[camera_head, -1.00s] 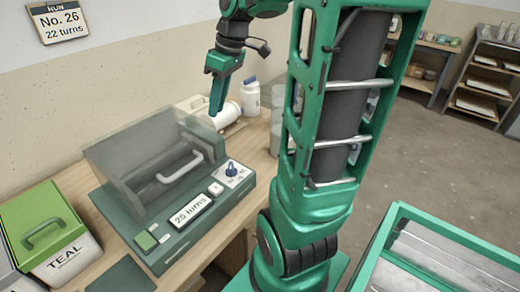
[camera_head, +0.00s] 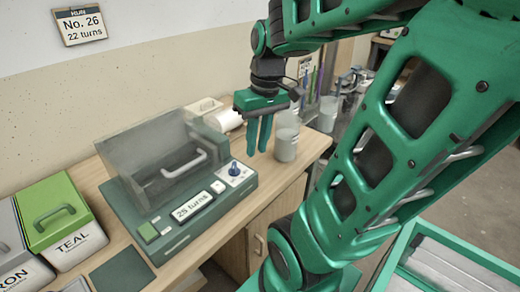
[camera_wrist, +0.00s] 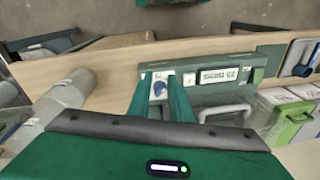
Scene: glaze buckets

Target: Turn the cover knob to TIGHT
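The green machine (camera_head: 165,235) stands on the bench with a clear cover (camera_head: 150,145) and a white handle (camera_head: 185,163). Its blue cover knob (camera_head: 234,168) sits on a small white plate at the right of its top. The display (camera_head: 192,207) reads "25 turns". My gripper (camera_head: 258,151) is open and empty, fingers pointing down, above and to the right of the knob. In the wrist view the knob (camera_wrist: 158,86) shows in the gap between the fingertips, farther off than they are. The plate's lettering is too small to read.
A wall sign (camera_head: 80,25) reads "No. 26, 22 turns". A green-lidded TEAL bucket (camera_head: 75,245) stands left of the machine. A white jar (camera_head: 225,120) lies behind it. Clear cups (camera_head: 286,143) stand to the right on the bench.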

